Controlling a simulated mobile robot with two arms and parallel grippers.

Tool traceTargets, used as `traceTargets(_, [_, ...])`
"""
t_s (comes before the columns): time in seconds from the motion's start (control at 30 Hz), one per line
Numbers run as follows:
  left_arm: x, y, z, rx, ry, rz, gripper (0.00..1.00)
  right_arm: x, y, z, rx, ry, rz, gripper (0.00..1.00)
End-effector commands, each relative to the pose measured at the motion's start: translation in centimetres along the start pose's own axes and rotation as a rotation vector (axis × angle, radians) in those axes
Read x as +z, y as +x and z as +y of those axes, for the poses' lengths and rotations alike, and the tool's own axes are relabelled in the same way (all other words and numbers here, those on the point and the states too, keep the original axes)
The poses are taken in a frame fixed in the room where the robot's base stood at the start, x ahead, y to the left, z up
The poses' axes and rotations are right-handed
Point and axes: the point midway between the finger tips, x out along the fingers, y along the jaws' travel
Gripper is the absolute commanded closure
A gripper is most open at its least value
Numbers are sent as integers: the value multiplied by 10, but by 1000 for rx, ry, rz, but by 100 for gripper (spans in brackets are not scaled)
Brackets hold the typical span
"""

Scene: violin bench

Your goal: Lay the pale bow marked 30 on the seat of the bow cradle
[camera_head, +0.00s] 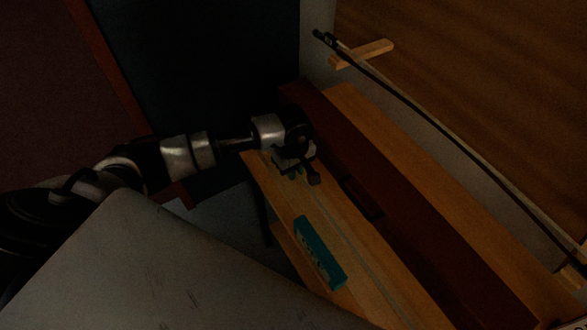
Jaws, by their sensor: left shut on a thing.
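My left gripper (301,171) reaches in from the left over the light wooden bench top (282,206). It is shut on a small dark thing at its tips, which I cannot identify in the dim light. A long bow (427,118) with a dark stick and pale hair slants across the upper right. Its upper end rests by a light wooden peg (374,50). I cannot read any number on it. I cannot make out a bow cradle for certain. My right gripper is not in view.
A teal box (319,251) lies on the bench top, nearer than my left gripper. A long dark red ledge (400,221) runs along the bench behind it. A pale grey surface (150,265) fills the lower left. A dark panel (205,60) stands behind the arm.

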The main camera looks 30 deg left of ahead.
Motion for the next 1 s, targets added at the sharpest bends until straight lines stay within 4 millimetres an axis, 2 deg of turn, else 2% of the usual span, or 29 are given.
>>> traceTargets(1.0, [0, 5, 0, 1, -1, 0, 100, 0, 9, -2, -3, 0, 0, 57])
